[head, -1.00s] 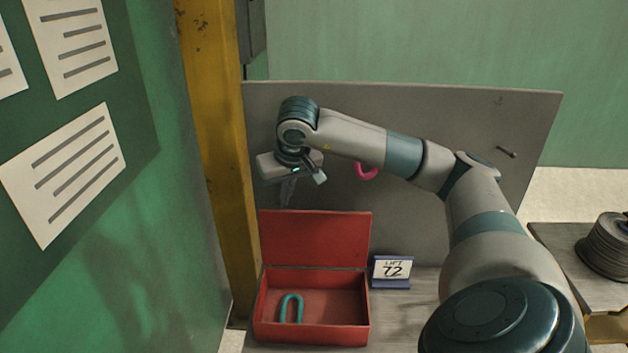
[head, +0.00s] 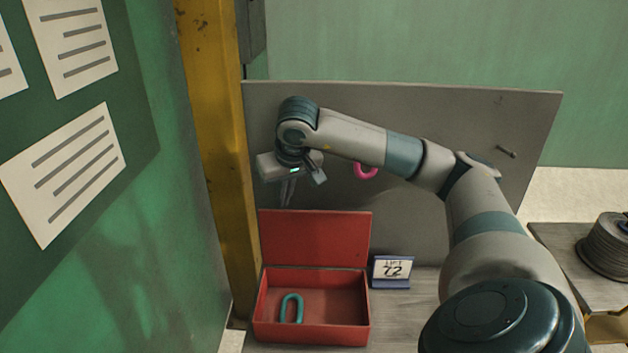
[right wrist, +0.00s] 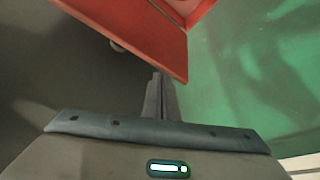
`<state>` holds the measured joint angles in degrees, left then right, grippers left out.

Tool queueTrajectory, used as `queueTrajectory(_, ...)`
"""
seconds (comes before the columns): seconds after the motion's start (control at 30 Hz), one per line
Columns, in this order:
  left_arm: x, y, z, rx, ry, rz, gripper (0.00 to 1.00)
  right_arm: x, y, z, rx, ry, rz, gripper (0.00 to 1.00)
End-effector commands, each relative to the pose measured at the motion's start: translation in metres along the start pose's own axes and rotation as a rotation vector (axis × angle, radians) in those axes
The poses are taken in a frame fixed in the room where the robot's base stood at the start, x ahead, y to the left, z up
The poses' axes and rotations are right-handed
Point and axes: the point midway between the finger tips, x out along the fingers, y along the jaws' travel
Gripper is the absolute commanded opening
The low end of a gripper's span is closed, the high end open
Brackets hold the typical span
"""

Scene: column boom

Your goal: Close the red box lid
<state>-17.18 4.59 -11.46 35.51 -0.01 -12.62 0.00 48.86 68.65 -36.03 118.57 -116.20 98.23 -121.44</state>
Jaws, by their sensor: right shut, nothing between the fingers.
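The red box (head: 312,333) stands on the bench with its lid (head: 315,239) raised, upright at the back. A teal U-shaped or oval link (head: 291,308) lies inside the box. My right gripper (head: 287,204) points down just above and behind the lid's top edge, near its left part; its fingers are together and hold nothing. In the right wrist view, the closed fingers (right wrist: 158,78) reach toward the red lid (right wrist: 135,30), whose edge lies just past the tips. Whether they touch cannot be told. My left gripper is not in view.
A grey upright panel (head: 420,120) with a pink hook (head: 366,171) and a peg stands behind. A yellow post (head: 213,140) is close on the left. A small "LIFT 72" sign (head: 392,271) stands right of the box. A cable coil (head: 608,247) sits far right.

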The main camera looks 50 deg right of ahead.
Motion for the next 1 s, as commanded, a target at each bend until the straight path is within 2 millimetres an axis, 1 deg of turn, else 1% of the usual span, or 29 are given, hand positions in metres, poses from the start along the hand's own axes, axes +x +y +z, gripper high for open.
queueTrajectory(0.5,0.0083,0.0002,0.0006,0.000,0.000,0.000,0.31,0.0081,0.0001,0.0034,0.000,0.000,0.000,0.00)
queueTrajectory(0.77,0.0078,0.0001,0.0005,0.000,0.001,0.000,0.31,0.0071,-0.0009,0.0046,0.000,0.000,0.000,0.00)
queueTrajectory(1.0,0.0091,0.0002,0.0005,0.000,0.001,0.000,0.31,0.0064,-0.0041,0.0099,-0.001,-0.001,0.000,0.00)
